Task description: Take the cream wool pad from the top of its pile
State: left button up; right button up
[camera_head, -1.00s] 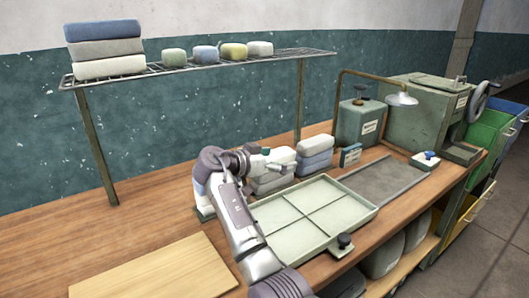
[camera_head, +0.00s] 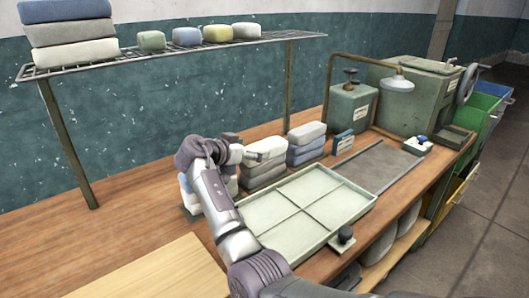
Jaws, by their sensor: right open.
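A cream pad (camera_head: 268,147) lies on top of the middle pile, over grey pads (camera_head: 264,174). My right gripper (camera_head: 250,156) is open at the left end of this pile, close to the cream pad. I cannot tell whether it touches the pad. It holds nothing that I can see. A pile to the right has a pale pad (camera_head: 307,132) on top of bluish ones (camera_head: 306,152). A third pile (camera_head: 187,190) with blue and white pads is mostly hidden behind my right arm. My left gripper is out of view.
A pale green divided tray (camera_head: 352,208) lies in front of the piles, empty. A wire rack (camera_head: 170,54) above holds stacked large pads (camera_head: 70,32) and several small ones.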

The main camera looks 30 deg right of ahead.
aim_at(258, 148)
jog(key=x, duration=0.5)
jog(key=shift+f+b, duration=0.1)
jog(key=shift+b, duration=0.25)
jog(key=shift+a, duration=0.1)
jog(key=shift+c, duration=0.5)
jog(key=c, duration=1.2)
